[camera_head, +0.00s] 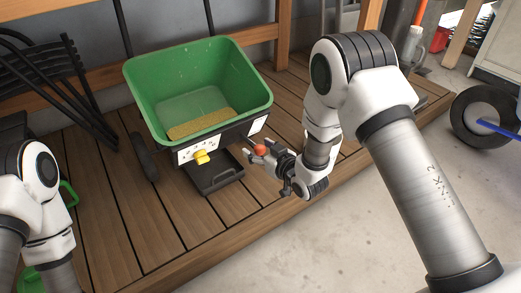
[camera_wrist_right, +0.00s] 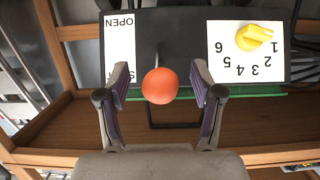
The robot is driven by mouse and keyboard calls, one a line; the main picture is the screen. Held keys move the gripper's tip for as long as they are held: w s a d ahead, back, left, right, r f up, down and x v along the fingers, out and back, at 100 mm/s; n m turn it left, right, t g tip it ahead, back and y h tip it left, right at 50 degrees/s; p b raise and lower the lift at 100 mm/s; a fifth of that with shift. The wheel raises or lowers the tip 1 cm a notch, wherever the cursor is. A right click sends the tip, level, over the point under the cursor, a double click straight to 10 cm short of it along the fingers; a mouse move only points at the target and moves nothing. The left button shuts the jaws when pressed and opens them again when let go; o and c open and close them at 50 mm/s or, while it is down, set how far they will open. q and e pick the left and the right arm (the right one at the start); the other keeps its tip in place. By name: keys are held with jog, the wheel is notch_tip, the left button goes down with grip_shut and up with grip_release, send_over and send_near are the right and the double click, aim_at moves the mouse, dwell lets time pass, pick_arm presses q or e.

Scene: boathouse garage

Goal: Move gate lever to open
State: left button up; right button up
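The gate lever has a round red knob (camera_head: 261,150), which shows large in the right wrist view (camera_wrist_right: 160,86). A white label (camera_wrist_right: 120,45) beside the lever reads OPEN at one end; a finger mostly hides the word at the other end. The knob is nearer that hidden word. My right gripper (camera_wrist_right: 157,98) is open, with its fingers on either side of the knob and visible gaps between. My left gripper is not in view; only its arm shows.
A yellow dial (camera_head: 202,157) on a numbered white plate sits beside the lever. A black tray (camera_head: 215,175) is below the hopper. The spreader stands on a wooden plank deck (camera_head: 115,225). Black slatted furniture (camera_head: 62,75) is at left; bare concrete is at right.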

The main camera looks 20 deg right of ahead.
jog(key=c, duration=0.9)
jog(key=shift+f+b, duration=0.6)
jog(key=shift+f, duration=1)
jog(key=f, duration=0.1)
jog(key=f+b, duration=0.1)
jog(key=f, duration=0.1)
jog(key=shift+w+a, duration=0.15)
jog(key=shift+w, duration=0.2)
